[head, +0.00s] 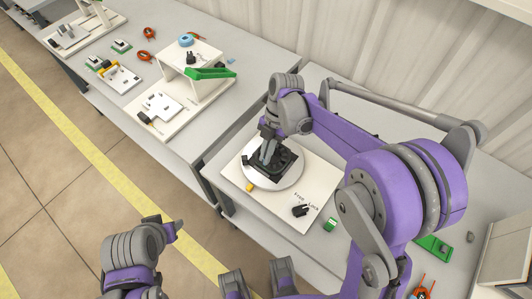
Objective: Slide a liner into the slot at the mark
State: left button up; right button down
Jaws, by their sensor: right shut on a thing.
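A dark slotted part (284,163) sits on a round white disc (290,183) on a pale board (316,186). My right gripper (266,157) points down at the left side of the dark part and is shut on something. The held thing is too small and too covered by the fingers to make out. I cannot tell a liner, the slot or its mark clearly at this size. My left arm is at the bottom left, well away from the board; its fingers cannot be made out.
A small yellow piece (250,187) lies by the disc's edge. A black piece (300,210) is on the board's front, and a green piece (330,224) is right of it. A white stand (205,58) with a green tray (211,73) stands on the left table.

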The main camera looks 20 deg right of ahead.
jog(key=shift+f, duration=0.45)
dwell(0.3)
jog(key=c, duration=0.9)
grip_release()
jog(key=shift+r, duration=0.1)
jog(key=p+v, duration=0.2)
jog(key=v, duration=0.3)
jog(key=p+v, duration=0.1)
jog(key=v, duration=0.9)
jog(key=shift+w+d+r, duration=0.1)
jog(key=shift+d+r, duration=0.05)
jog(key=shift+r, duration=0.2)
